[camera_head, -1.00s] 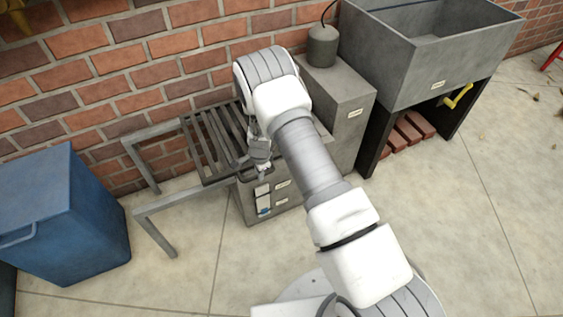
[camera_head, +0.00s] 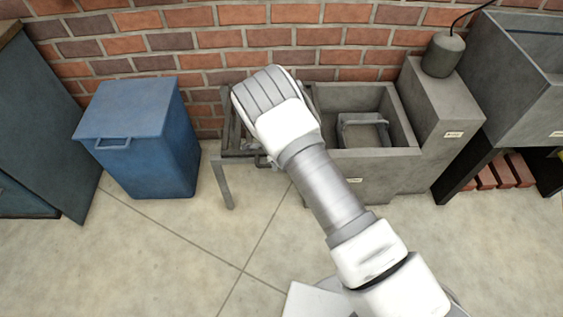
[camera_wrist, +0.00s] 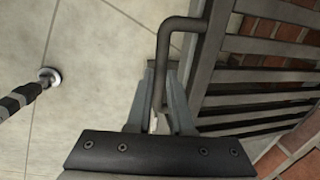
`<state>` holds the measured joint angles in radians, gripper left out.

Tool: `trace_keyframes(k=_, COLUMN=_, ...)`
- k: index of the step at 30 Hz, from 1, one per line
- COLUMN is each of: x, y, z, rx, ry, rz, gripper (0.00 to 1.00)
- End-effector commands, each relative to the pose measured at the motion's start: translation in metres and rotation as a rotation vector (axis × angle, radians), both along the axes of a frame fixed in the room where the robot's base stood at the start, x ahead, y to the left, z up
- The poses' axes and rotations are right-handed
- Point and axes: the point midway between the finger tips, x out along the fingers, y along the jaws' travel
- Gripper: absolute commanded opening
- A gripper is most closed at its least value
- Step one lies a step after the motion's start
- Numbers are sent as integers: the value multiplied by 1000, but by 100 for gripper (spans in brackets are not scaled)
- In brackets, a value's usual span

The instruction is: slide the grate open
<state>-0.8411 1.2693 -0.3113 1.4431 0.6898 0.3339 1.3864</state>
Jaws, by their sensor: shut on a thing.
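The grate (camera_wrist: 265,75) is a row of dark metal slats and fills the right of the wrist view. Its bent bar handle (camera_wrist: 183,24) runs down between my fingers. My gripper (camera_wrist: 158,95) is shut on this handle. In the head view my gripper (camera_head: 265,161) is mostly hidden behind my arm, at the front of the metal side frame (camera_head: 226,185). The grate lies over that frame, left of the grey basin (camera_head: 377,165), and is largely hidden by my arm there. The basin's top is uncovered on the part I can see.
A grey tray with a handle (camera_head: 362,134) sits inside the basin. A blue bin (camera_head: 147,140) stands left of the frame, with a gap between. A grey block with a canister (camera_head: 443,56) stands right of the basin. The brick wall is behind; floor in front is clear.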

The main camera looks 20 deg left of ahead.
Motion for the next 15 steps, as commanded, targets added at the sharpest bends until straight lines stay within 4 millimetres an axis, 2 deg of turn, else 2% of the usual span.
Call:
trace_keyframes(k=8, x=-2, y=2, z=0, rx=1, ry=3, rz=0, gripper=0)
trace_keyframes(k=9, x=-2, y=1, z=0, rx=2, ry=4, rz=1, gripper=21)
trace_keyframes(k=13, x=-1, y=1, z=0, rx=1, ry=3, rz=0, gripper=45)
trace_keyframes(k=14, x=-1, y=1, z=0, rx=1, ry=3, rz=0, gripper=50)
trace_keyframes(k=15, x=-1, y=1, z=0, rx=1, ry=1, rz=0, gripper=50)
